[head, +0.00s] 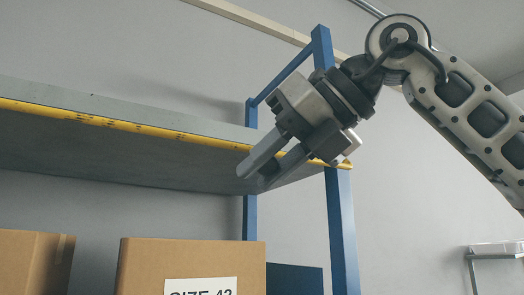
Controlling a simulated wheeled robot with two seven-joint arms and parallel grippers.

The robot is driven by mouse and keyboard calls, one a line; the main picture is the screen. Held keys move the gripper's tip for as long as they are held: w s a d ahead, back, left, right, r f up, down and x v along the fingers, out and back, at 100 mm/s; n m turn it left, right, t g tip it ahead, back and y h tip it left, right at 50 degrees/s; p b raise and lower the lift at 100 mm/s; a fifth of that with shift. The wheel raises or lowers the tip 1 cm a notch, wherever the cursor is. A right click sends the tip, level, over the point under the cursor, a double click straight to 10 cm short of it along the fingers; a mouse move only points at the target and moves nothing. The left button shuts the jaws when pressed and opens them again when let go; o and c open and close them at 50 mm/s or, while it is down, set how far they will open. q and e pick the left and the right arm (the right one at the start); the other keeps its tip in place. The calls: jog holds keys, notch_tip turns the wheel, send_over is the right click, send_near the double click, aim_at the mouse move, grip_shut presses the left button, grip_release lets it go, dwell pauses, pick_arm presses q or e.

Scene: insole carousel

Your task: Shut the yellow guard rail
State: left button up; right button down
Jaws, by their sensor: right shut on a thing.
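The yellow guard rail (130,125) is a long yellow bar with small dark marks, lying along the front edge of a grey shelf (60,97). Its right end shows just past the blue upright. My right gripper (257,171) comes in from the right, with its two grey fingers pointing down and left across the rail near its right end. It is shut on the rail; the fingers and palm hide the stretch they hold. My left gripper is out of view.
A blue rack post (342,225) stands behind my right gripper. Cardboard boxes (190,262) stand below the shelf, one labelled with a size. A small metal stand (490,256) is at the lower right.

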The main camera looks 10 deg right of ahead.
jog(key=shift+s+r+p, duration=0.2)
jog(key=shift+r+p, duration=0.1)
jog(key=c, duration=1.2)
grip_release()
jog(key=shift+c, duration=0.2)
jog(key=shift+d, duration=0.1)
jog(key=v, duration=1.6)
jog(key=shift+w+r, duration=0.2)
jog(key=shift+r, duration=0.05)
